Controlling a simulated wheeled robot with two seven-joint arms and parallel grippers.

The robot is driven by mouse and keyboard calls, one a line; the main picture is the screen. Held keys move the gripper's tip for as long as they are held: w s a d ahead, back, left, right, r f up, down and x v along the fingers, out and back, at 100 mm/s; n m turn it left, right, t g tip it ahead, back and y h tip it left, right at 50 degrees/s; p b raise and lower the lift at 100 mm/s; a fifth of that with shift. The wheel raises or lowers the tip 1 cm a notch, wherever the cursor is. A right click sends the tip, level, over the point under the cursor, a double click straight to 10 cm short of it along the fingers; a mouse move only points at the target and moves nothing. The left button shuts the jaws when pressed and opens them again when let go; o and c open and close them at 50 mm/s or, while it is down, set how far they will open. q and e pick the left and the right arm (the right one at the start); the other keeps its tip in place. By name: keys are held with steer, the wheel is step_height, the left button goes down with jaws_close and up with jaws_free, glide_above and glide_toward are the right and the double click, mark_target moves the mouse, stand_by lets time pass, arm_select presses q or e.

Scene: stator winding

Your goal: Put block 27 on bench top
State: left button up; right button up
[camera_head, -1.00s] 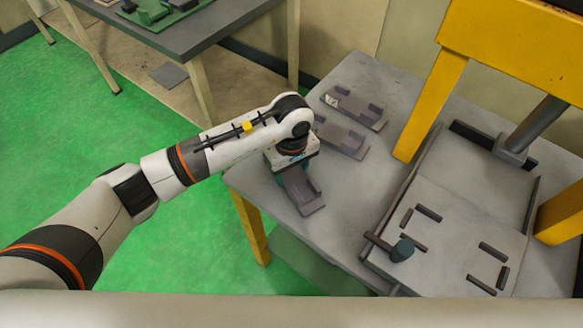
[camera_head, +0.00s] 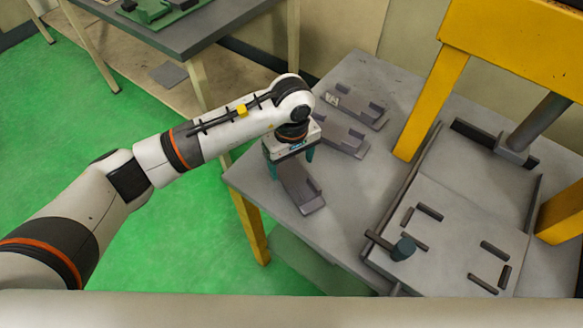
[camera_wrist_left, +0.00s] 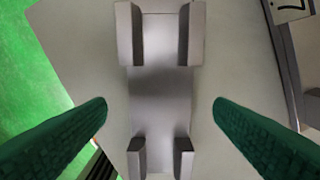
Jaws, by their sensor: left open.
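A grey block with upright lugs at its ends (camera_head: 305,193) lies flat on the grey bench top (camera_head: 345,215), near its left edge. It also shows in the left wrist view (camera_wrist_left: 160,95), between my fingers but clear of both. No number is readable on it, so I cannot tell if it is block 27. My left gripper (camera_head: 291,168) is open and empty above its far end, its green fingers pointing down; they also show in the left wrist view (camera_wrist_left: 160,112). My right gripper is not in view.
Two similar grey blocks (camera_head: 341,137) (camera_head: 356,106) lie behind, the farther with a white label. A yellow press frame (camera_head: 430,105) and a slotted plate with a dark knob (camera_head: 403,248) stand right. Another table (camera_head: 195,38) is at the back left.

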mark_target(292, 173)
arm_select(q)
step_height(292, 173, up, 9)
steer(key=b, duration=0.1)
steer(key=shift+d+f, duration=0.1)
steer(key=shift+f, duration=0.05)
stand_by(0.4)
